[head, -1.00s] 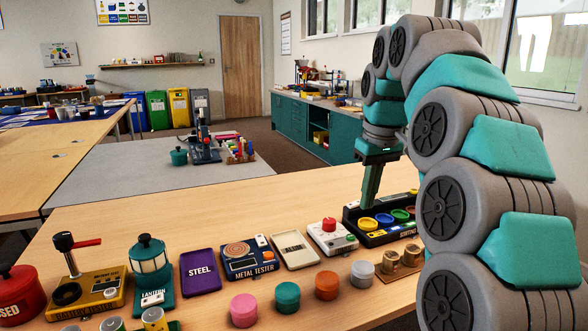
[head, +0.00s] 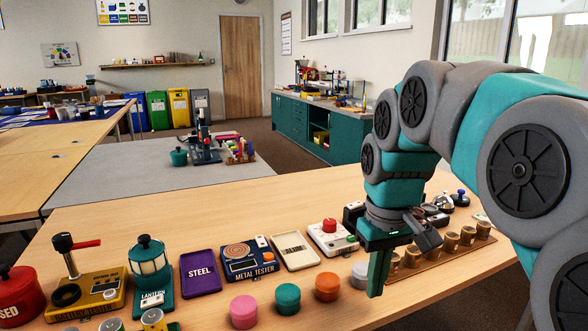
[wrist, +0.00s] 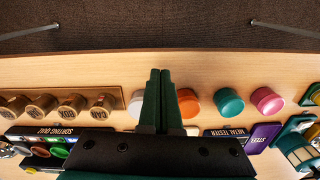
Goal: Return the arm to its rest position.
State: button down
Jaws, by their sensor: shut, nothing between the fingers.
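My gripper (head: 376,292) hangs from my teal and grey arm, fingers pointing down, over the right part of the wooden table. In the wrist view my gripper (wrist: 160,72) shows its two dark green fingers pressed together with nothing between them. In the head view it stands in front of the white pot (head: 359,274) and right of the orange pot (head: 327,287). In the wrist view the orange pot (wrist: 188,104) is just right of the fingers, and the white pot (wrist: 138,103) is partly hidden behind them. Nothing visibly touches the fingers.
A rack (head: 448,256) of several brown labelled cylinders is close to the right of my gripper. The metal tester (head: 249,261), purple steel plate (head: 200,271) and lantern (head: 150,281) stand left. The table's front strip (wrist: 215,70) is bare.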

jog(key=s+f+m+g, duration=0.1)
jog(key=s+f, duration=0.7)
jog(key=s, duration=0.3)
jog(key=s+d+f+m, duration=0.1)
jog(key=s+f+m, duration=0.1)
jog(key=s+f, duration=0.5)
jog(key=s, duration=0.4)
jog(key=shift+d+f+g, duration=0.2)
jog(key=shift+f+g, duration=0.15)
jog(key=shift+g, duration=0.05)
jog(key=c, duration=1.6)
grip_release()
